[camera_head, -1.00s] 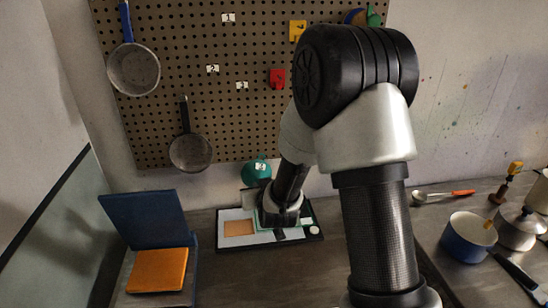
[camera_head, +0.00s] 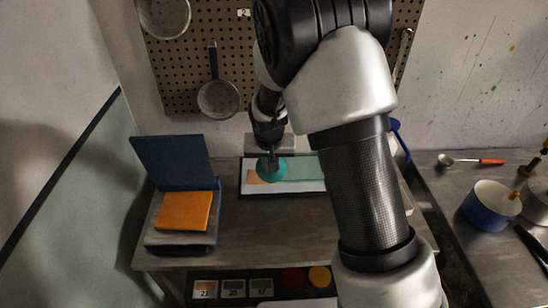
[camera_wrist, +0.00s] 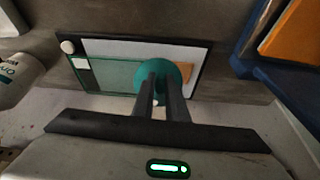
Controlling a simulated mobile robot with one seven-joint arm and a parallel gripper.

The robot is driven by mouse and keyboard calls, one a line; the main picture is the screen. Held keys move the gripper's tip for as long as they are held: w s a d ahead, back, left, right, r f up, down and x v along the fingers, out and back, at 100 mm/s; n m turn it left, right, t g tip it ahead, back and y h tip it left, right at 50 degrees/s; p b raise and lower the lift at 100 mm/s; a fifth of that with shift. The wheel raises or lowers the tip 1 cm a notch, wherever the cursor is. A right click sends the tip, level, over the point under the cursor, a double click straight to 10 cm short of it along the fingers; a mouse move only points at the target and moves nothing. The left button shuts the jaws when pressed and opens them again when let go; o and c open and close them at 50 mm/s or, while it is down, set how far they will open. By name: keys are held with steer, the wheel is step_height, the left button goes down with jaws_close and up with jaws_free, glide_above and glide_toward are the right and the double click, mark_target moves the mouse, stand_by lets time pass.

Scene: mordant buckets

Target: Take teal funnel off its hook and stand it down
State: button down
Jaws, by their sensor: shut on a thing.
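The teal funnel (camera_head: 271,170) is between the fingers of my gripper (camera_head: 269,155), off the pegboard. It appears over the dark-framed board (camera_head: 308,188) on the table, in front of the orange patch and the teal-green patch. In the wrist view the round funnel (camera_wrist: 170,70) shows beyond my gripper's two fingers (camera_wrist: 161,92), which are shut on it and hide part of it. The framed board (camera_wrist: 120,47) lies behind it there. I cannot tell whether the funnel touches the board.
A blue open case or stand with an orange panel (camera_head: 183,210) stands left of the board. A pan (camera_head: 219,98) hangs on the pegboard (camera_head: 180,75). A blue-white pot (camera_head: 488,206) and a spoon (camera_head: 470,160) are at the right. The table front (camera_head: 260,235) is clear.

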steer(key=s+a+r+m+g+y, duration=0.1)
steer(key=s+r+g, duration=0.1)
steer(key=s+g, duration=0.3)
steer(key=s+a+r+g, duration=0.1)
steer(key=s+a+g, duration=0.15)
steer(key=s, duration=0.55)
steer(key=shift+d+f+b, duration=0.2)
steer(key=shift+f+b, duration=1.05)
steer(key=shift+f, duration=0.9)
steer(key=shift+d+f+b, duration=0.15)
steer(key=shift+f+b, duration=1.1)
steer(key=shift+f, duration=0.85)
steer(key=c, duration=1.7)
jaws_free()
steer(key=shift+r, duration=0.15)
